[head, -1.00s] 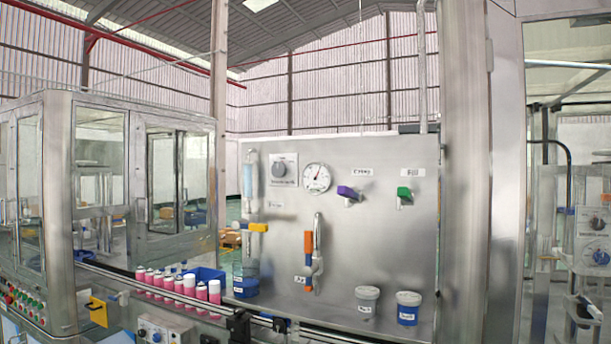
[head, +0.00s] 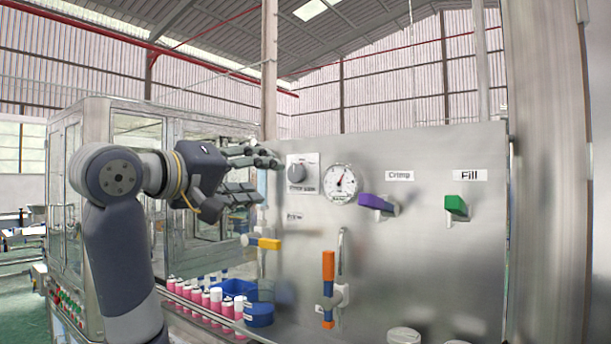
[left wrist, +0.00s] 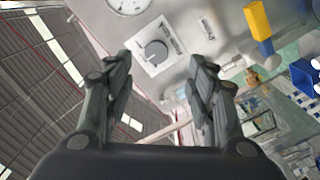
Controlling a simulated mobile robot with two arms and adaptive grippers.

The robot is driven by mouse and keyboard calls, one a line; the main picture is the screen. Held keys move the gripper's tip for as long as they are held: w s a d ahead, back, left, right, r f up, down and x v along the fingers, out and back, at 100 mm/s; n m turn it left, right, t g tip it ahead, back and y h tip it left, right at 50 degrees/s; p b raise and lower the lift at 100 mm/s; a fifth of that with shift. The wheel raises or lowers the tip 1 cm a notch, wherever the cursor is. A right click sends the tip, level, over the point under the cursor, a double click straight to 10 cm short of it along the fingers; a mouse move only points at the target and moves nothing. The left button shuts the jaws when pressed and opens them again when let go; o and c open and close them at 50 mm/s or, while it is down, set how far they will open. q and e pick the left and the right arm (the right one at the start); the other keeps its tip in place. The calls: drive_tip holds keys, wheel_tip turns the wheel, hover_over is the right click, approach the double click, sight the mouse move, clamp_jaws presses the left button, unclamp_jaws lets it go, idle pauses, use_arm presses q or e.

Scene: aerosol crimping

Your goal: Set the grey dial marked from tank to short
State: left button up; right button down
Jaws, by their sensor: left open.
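The grey dial (head: 297,172) sits on a white square plate at the upper left of the steel panel. Its marks are too small to read in the head view. My left gripper (head: 266,177) is open and empty, just left of the dial, fingers pointing toward it. In the left wrist view, the dial (left wrist: 154,52) shows beyond the gap between the open fingertips (left wrist: 160,64), apart from them. The plate looks tilted there, and its lettering is not legible. My right gripper is out of view.
A round gauge (head: 340,183) is right of the dial. A purple handle (head: 376,202) and a green handle (head: 456,205) stick out farther right. A yellow-handled valve (head: 268,243) and an orange lever (head: 328,266) are below. Pink cans (head: 215,299) line the conveyor.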

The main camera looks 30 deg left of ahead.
sight(294, 173)
use_arm(q)
drive_tip(key=w+p, duration=0.1)
drive_tip(key=w, duration=0.2)
drive_tip(key=w+p, duration=0.1)
drive_tip(key=w, duration=0.2)
drive_tip(key=w+p, duration=0.1)
drive_tip(key=w, duration=0.2)
drive_tip(key=shift+d+r, duration=0.3)
drive_tip(key=shift+r, duration=0.1)
drive_tip(key=shift+w+p, duration=0.35)
drive_tip(key=shift+w, duration=0.2)
drive_tip(key=shift+f, duration=0.1)
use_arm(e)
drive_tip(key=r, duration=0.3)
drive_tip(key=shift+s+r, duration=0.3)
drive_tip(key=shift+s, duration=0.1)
use_arm(q)
drive_tip(key=c, duration=1.1)
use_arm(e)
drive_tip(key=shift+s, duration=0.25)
